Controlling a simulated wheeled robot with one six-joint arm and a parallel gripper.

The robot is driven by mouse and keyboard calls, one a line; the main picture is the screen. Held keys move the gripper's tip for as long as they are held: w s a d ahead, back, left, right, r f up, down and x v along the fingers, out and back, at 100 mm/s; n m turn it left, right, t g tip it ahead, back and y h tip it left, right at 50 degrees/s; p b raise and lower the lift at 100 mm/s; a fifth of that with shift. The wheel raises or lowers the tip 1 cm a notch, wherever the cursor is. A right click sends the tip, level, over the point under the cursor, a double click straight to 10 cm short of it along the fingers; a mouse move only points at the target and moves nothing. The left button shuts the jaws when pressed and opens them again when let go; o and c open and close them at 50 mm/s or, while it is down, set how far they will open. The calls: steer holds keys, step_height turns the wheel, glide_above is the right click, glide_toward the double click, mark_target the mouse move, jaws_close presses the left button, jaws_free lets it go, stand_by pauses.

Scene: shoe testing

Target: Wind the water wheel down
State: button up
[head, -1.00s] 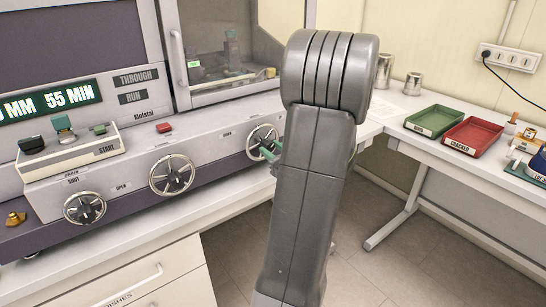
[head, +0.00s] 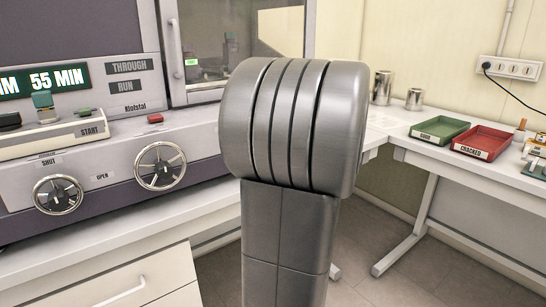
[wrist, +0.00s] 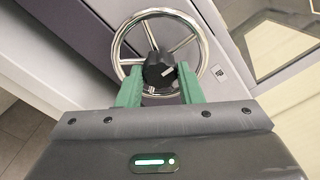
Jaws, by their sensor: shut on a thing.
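In the wrist view, a chrome hand wheel (wrist: 196,30) with spokes and a dark centre knob (wrist: 158,72) fills the top middle. The green fingers of my gripper (wrist: 160,86) stand on either side of the knob and are shut on it. The knob has a white mark on its face. A small label by the rim is too small to read. In the head view my grey arm hides the gripper and this wheel. Two other hand wheels show on the machine front, one at the left (head: 58,194) marked SHUT and OPEN, one in the middle (head: 160,165).
The machine panel (head: 190,150) shows a display (head: 45,80) reading 55 MIN. A white bench (head: 410,140) at the right holds a green tray (head: 440,130), a red tray (head: 483,142) marked CRACKED and metal cups (head: 382,88). Open floor lies between the benches.

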steer(key=shift+n+b, duration=0.3)
steer(key=shift+b, duration=0.1)
steer(key=o, duration=1)
steer(key=v, duration=1.4)
steer(key=x, duration=1.4)
